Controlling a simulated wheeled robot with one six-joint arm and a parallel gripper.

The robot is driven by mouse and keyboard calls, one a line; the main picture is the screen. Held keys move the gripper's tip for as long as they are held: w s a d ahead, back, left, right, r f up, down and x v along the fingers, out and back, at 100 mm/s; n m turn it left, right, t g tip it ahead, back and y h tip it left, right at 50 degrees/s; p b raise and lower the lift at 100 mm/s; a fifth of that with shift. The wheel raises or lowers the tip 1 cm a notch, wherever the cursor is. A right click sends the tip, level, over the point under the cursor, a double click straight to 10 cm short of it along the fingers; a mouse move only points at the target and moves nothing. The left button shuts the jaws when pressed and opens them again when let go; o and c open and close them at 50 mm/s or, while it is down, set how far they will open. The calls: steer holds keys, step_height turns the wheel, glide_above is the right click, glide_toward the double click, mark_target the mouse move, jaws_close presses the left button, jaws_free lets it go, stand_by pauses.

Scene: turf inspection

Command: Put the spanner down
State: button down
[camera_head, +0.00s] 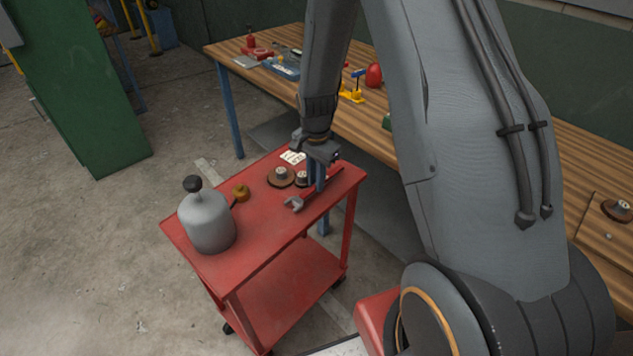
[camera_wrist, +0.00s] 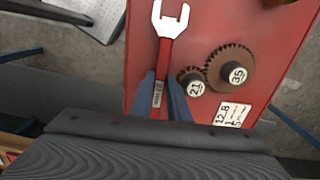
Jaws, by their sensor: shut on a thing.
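The spanner (camera_wrist: 167,40) has a grey open-jaw head and a red handle. My gripper (camera_head: 316,188) is over the right part of the red cart's top (camera_head: 265,235), with its blue fingers pointing down. In the wrist view my gripper (camera_wrist: 168,92) is shut on the red handle, one finger on each side. The far end of the handle is partly hidden in the wrist view.
On the cart top are a grey canister (camera_head: 207,222) with a black knob, a small brass-coloured piece (camera_head: 241,192), gears marked 35 (camera_wrist: 236,74) and 21 (camera_wrist: 194,86), and a white label card (camera_wrist: 232,114). A wooden workbench (camera_head: 365,135) stands behind. The cart's front is clear.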

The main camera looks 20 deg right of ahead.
steer(key=shift+f, duration=0.8)
steer(key=shift+f, duration=0.2)
steer(key=c, duration=1.7)
jaws_free()
step_height(320, 180, up, 12)
steer(key=b, duration=0.3)
steer(key=s+r+n, duration=0.1)
steer(key=s+n, duration=0.3)
steer(key=s, duration=0.2)
steer(key=s+a+r+n+t, duration=0.1)
steer(key=s+r+n, duration=0.1)
steer(key=s+n, duration=0.2)
steer(key=s+a+r+n, duration=0.1)
steer(key=s+n, duration=0.3)
steer(key=s, duration=0.3)
steer(key=shift+s+a+r, duration=0.15)
steer(key=shift+s+a, duration=0.1)
steer(key=shift+s, duration=0.05)
